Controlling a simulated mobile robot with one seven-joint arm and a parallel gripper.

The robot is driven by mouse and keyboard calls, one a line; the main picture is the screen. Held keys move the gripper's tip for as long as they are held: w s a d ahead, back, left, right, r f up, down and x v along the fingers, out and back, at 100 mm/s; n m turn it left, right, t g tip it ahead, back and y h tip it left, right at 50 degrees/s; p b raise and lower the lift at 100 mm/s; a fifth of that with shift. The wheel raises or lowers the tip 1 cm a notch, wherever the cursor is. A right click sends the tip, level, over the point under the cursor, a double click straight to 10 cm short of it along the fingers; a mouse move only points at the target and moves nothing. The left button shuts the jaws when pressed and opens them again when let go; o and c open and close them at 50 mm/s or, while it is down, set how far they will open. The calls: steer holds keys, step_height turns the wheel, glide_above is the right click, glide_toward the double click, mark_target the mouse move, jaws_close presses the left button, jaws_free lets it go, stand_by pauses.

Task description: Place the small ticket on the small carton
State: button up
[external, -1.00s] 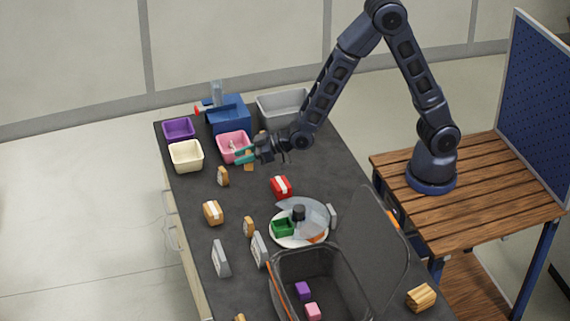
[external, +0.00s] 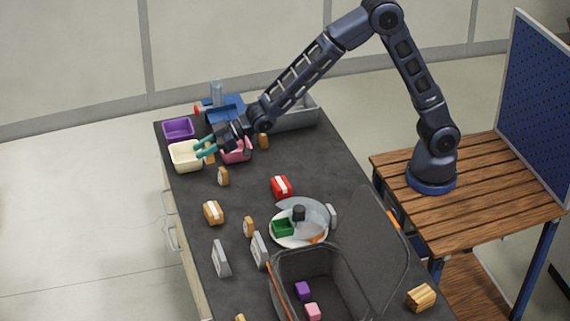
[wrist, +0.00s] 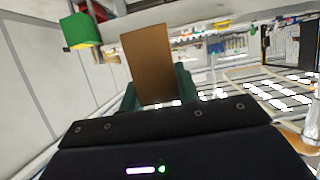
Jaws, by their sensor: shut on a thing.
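My gripper (external: 205,148) is over the far left part of the dark table, beside the cream bin and the pink bin. Its teal fingers are shut on a flat brown card (wrist: 148,62), which stands up between them in the wrist view. This card looks like the ticket; only a small part of it (external: 210,158) shows in the external view. A tan carton with a pale band (external: 213,212) stands nearer on the left side of the table, apart from the gripper. A red carton with a white band (external: 281,187) lies near the middle. I cannot tell which is the small carton.
The cream bin (external: 184,160), purple bin (external: 179,127) and pink bin (external: 237,157) crowd the far end. Small tan pieces (external: 223,177) and grey upright pieces (external: 220,260) stand nearer. A plate (external: 285,240) and an open dark container (external: 285,285) take the near right.

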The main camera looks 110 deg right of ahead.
steer(key=f, duration=1.9)
steer(key=shift+w+f, duration=0.25)
steer(key=shift+f, duration=0.15)
steer(key=shift+f, duration=0.15)
steer(key=o, duration=1)
